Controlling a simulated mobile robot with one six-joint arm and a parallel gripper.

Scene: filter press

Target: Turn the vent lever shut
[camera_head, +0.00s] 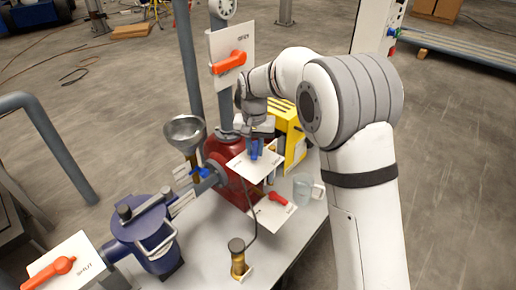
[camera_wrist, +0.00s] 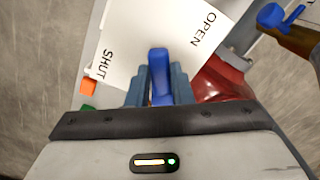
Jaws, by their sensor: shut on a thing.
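A blue lever (camera_wrist: 159,62) stands over a white plate (camera_wrist: 150,30) marked SHUT on the left and OPEN on the right in the wrist view. The lever points up in that view, between the two words. My gripper (camera_wrist: 161,88) is closed around it, one blue-grey finger on each side. In the head view the plate (camera_head: 240,160) sits beside the red body, and my gripper (camera_head: 257,147) comes down on the blue lever from above. The lever's pivot is hidden. No readable label names it as the vent lever.
Another small blue lever (camera_head: 200,173) is on the valve below the funnel (camera_head: 185,130). Orange levers are on the upper plate (camera_head: 229,63) and the lower-left plate (camera_head: 60,266). A red lever (camera_head: 278,198), a clear mug (camera_head: 304,188) and a yellow housing (camera_head: 292,140) are close by.

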